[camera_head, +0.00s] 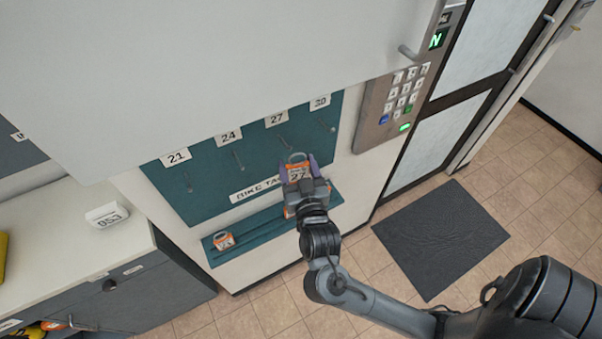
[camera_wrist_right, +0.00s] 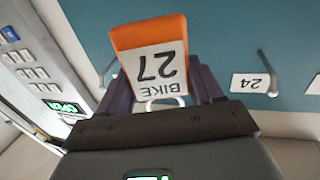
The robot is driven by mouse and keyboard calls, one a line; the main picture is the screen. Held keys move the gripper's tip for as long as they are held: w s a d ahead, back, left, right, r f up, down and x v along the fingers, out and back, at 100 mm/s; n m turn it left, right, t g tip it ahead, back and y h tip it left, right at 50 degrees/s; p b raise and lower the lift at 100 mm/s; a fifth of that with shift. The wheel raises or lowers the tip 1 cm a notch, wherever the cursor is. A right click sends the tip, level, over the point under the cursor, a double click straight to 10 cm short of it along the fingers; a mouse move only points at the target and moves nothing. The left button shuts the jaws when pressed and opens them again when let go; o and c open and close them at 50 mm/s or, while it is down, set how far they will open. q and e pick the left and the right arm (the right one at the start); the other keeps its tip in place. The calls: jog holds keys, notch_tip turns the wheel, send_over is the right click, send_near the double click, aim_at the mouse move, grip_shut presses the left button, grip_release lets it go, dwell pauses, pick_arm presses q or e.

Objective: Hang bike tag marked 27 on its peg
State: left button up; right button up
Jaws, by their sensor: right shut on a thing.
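My right gripper (camera_head: 298,172) is shut on the orange bike tag (camera_head: 297,160), in front of the teal peg board. In the right wrist view, the tag (camera_wrist_right: 160,62) has a white label reading BIKE 27, upside down, and a pale loop at its lower edge. The gripper's fingers (camera_wrist_right: 162,88) are on either side of it. The number 27 label (camera_head: 277,118) is on the board above, with a thin peg (camera_head: 285,142) below it. The tag is close below this peg; I cannot tell whether they touch. My left gripper is not in view.
The teal board (camera_head: 208,200) has other pegs under labels 21, 24 and 30. Another orange tag (camera_head: 223,241) sits on the lower teal ledge (camera_head: 258,238). A keypad panel (camera_head: 400,100) is to the right. A white panel (camera_head: 220,60) covers the upper left.

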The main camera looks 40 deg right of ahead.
jog(key=w+b, duration=0.1)
jog(key=w+d+f+b, duration=0.1)
jog(key=w, duration=0.1)
jog(key=w+f, duration=0.1)
jog(key=w, duration=0.1)
jog(key=shift+d+b, duration=0.25)
jog(key=shift+b, duration=0.15)
jog(key=shift+w+f, duration=0.1)
dwell(0.5)
dwell(0.4)
jog(key=o, duration=1.1)
jog(key=shift+a, duration=0.1)
